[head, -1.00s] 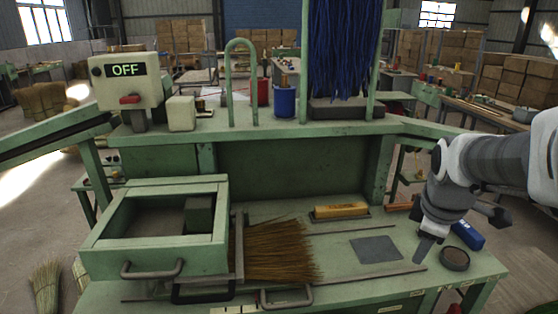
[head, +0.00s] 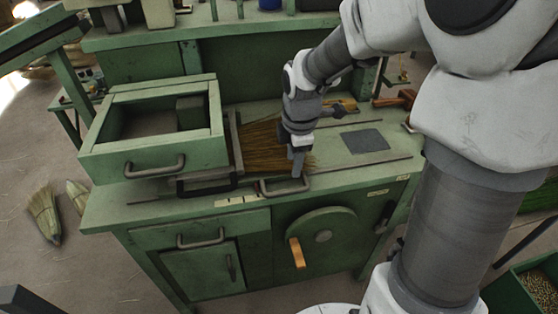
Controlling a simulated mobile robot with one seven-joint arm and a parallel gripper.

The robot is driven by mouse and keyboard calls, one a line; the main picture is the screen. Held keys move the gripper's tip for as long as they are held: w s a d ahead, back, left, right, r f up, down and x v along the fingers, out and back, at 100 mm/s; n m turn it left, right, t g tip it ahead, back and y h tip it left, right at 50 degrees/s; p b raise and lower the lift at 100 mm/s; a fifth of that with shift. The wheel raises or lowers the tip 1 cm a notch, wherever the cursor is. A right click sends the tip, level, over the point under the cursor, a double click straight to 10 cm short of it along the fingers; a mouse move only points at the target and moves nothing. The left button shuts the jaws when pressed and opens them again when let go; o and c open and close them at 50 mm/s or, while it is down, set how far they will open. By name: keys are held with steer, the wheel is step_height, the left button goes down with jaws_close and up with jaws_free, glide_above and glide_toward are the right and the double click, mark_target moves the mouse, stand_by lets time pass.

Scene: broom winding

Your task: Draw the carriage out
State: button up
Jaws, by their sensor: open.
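The green box-like carriage (head: 98,160) is at the left of the bench top, open above, with a grey bar handle (head: 155,170) on its front and a dark block (head: 190,108) inside. A bundle of brown bristles (head: 262,142) lies flat to its right, against an upright plate. My gripper (head: 297,172) is open and points down at the front edge of the bench, over the right end of a second bar handle (head: 275,194). Whether the fingers straddle or touch that handle I cannot tell. My arm hides part of the bristles.
A dark-framed handle (head: 205,186) sits between the other two. Rails run along the bench top (head: 390,172), beside a grey plate (head: 364,140). Below are a drawer (head: 200,236), a door and a wheel (head: 322,236) with an orange grip. Short brooms (head: 44,212) lie on the floor at left.

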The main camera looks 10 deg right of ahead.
mark_target(290, 190)
steer(key=f+b, duration=0.1)
steer(key=f, duration=0.3)
steer(key=w+f+b, duration=0.1)
steer(key=f, duration=0.3)
steer(key=w+f, duration=0.1)
steer(key=f, duration=0.3)
steer(key=shift+w+f+b, duration=0.15)
steer(key=shift+b, duration=0.25)
jaws_close()
stand_by(0.7)
